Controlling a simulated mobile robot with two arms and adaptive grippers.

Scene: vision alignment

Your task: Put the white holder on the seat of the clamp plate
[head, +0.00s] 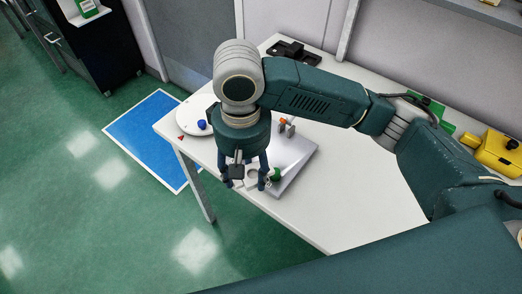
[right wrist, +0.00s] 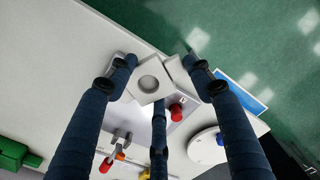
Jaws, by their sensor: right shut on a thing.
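The white holder (right wrist: 148,82) is a pale block with a round hole. It sits between the fingertips of my right gripper (right wrist: 158,80), which is shut on it. In the head view the right gripper (head: 248,182) points down at the front left of the clamp plate (head: 298,158), and only part of the holder (head: 252,174) shows between the fingers. The clamp plate is a light grey slab on the white table, with a clamp with an orange tip (head: 282,122). The gripper partly covers the plate, and I cannot tell the seat or whether the holder touches the plate. My left gripper is out of view.
A red knob (right wrist: 177,110) stands close to the holder. A round white disc (head: 188,122) with a blue piece (head: 202,124) is at the table's left end. A green piece (head: 275,174) is beside the right finger. A yellow box (head: 498,153) is far right. The front right tabletop is clear.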

